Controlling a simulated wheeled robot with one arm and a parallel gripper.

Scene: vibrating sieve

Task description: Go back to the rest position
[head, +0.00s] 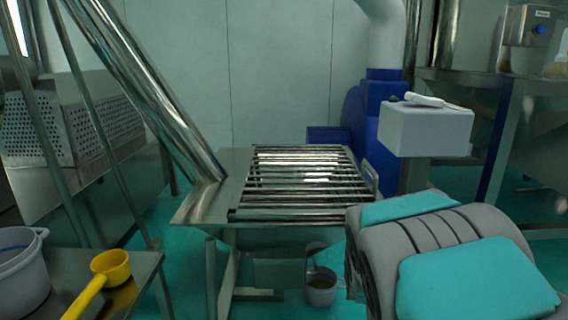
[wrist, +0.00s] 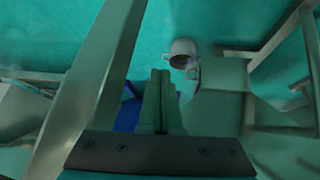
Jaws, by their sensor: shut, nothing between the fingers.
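My gripper (wrist: 160,76) shows in the wrist view with its two fingers together and nothing between them. It points down toward the green floor. In the head view my arm fills the lower right, and the gripper cannot be made out behind it. The metal sieve (head: 207,201), topped with a grate of shiny bars, stands in the middle of the head view, just left of my arm.
A small grey pot (head: 321,291) stands below the sieve and also shows in the wrist view (wrist: 183,47). A yellow ladle (head: 112,266) and grey bucket (head: 22,275) rest on a side table at left. A white box (head: 425,132) stands behind my arm.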

